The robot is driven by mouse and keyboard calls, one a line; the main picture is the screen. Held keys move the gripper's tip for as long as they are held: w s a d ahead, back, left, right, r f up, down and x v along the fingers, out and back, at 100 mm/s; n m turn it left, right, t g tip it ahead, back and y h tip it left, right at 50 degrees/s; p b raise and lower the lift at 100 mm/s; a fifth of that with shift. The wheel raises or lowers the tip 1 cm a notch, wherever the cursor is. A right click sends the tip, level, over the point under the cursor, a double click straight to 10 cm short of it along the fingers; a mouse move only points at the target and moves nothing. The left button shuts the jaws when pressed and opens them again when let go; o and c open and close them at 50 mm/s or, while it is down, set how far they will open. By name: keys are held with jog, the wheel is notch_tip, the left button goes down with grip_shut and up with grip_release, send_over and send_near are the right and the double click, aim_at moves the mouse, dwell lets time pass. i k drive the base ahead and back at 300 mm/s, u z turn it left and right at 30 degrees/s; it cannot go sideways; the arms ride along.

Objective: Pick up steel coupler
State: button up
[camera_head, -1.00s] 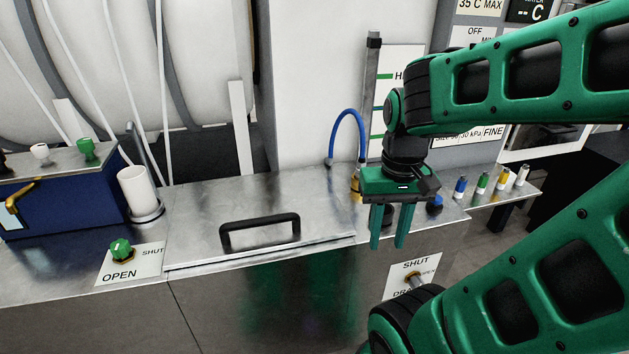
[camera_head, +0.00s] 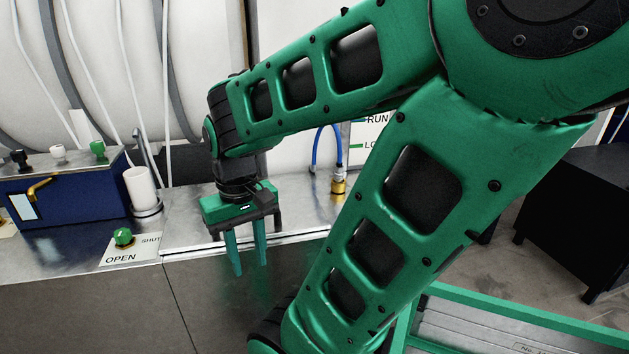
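I cannot make out a steel coupler for certain in the head view. A brass-coloured fitting (camera_head: 338,186) stands at the end of a blue hose (camera_head: 315,148) on the steel counter, to the right of my gripper. My gripper (camera_head: 250,269) points down at the counter's front edge, with its two green fingers apart and nothing seen between them. My arm hides much of the counter's right side and whatever stands there.
A green knob (camera_head: 123,237) on an OPEN/SHUT plate is left of my gripper. A white cup (camera_head: 139,188) and a blue box (camera_head: 75,209) with a brass lever stand farther left. A green-framed tray (camera_head: 510,330) is at the lower right.

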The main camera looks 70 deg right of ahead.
aim_at(339, 174)
jog(key=z, duration=0.05)
jog(key=k, duration=1.55)
jog(key=z, duration=1.6)
jog(key=i, duration=1.05)
jog(key=z, duration=0.15)
